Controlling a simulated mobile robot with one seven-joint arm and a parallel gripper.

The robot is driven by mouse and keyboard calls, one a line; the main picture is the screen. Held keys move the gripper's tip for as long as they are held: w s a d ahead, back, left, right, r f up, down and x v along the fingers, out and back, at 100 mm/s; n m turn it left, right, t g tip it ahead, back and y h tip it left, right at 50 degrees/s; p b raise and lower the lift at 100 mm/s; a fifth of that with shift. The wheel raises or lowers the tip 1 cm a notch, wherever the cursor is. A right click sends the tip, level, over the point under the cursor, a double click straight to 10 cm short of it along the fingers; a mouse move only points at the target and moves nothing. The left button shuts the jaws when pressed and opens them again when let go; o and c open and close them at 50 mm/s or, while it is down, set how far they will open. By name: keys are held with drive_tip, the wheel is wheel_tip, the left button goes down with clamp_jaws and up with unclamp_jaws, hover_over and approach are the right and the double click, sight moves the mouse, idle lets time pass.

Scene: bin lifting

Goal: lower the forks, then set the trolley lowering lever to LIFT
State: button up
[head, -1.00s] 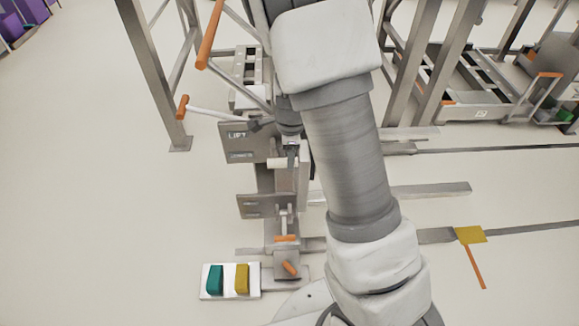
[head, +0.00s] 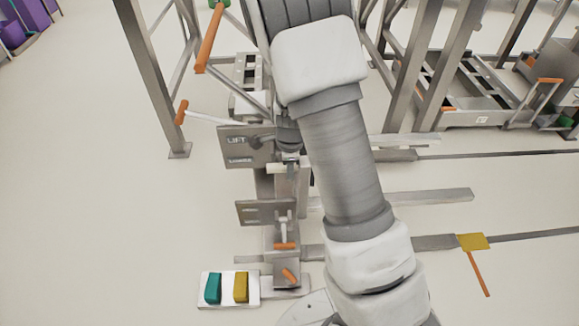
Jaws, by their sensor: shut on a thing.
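The trolley (head: 283,265) stands left of centre in the head view, partly covered by my arm. Its upper plate (head: 232,152) reads LIFT at the top, with a second line that looks like LOWER. A lever with a pale rod and orange grip (head: 181,111) reaches out to the left above LIFT; its exact setting is unclear. A lower plate (head: 258,212) has small unreadable marks, with a short orange-ended lever (head: 284,246) beside it. Flat grey bars (head: 435,195) run to the right, possibly the forks; their height is unclear.
A long orange grip (head: 209,40) rises at the upper left. A frame post (head: 150,75) stands left. A panel with green and yellow buttons (head: 227,302) lies in front. A yellow pedal-like plate (head: 473,241) is at right.

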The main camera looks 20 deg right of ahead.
clamp_jaws()
idle(0.8)
